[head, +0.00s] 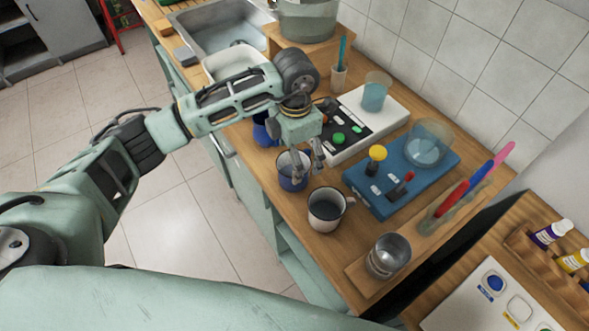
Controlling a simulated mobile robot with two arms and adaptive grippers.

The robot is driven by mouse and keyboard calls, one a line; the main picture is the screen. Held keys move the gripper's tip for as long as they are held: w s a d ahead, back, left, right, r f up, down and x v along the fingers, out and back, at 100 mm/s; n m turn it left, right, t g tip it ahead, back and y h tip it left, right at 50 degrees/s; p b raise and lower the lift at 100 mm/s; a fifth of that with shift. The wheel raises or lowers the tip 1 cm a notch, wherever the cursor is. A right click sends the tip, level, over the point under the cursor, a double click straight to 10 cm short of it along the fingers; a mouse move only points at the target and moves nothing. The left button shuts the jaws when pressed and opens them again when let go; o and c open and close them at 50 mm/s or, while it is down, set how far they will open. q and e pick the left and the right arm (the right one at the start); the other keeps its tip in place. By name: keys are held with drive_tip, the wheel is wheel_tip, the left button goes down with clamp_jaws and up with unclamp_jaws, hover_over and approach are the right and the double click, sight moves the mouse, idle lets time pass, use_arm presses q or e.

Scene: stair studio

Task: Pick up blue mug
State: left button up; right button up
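I cannot tell whether either finger touches the mug. Another dark blue object (264,134) is partly hidden behind my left arm. My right gripper is not in view.
Behind the mugs are a black-and-white device with buttons (380,112) and a blue device (392,208) bearing a glass beaker (428,143). A metal cup (388,256) stands near the front. The sink (215,25) lies at the far left. Tiled wall bounds the counter's back.

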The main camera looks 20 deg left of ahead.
use_arm(q)
drive_tip(key=shift+s+f+p, duration=0.1)
drive_tip(key=shift+f+p, duration=0.3)
drive_tip(key=shift+f, duration=0.05)
wheel_tip(320, 180, down, 4)
drive_tip(key=shift+a+r+p, duration=0.15)
drive_tip(key=shift+r+p, duration=0.05)
drive_tip(key=shift+p, duration=0.75)
drive_tip(key=shift+f, duration=0.45)
drive_tip(key=c, duration=1.4)
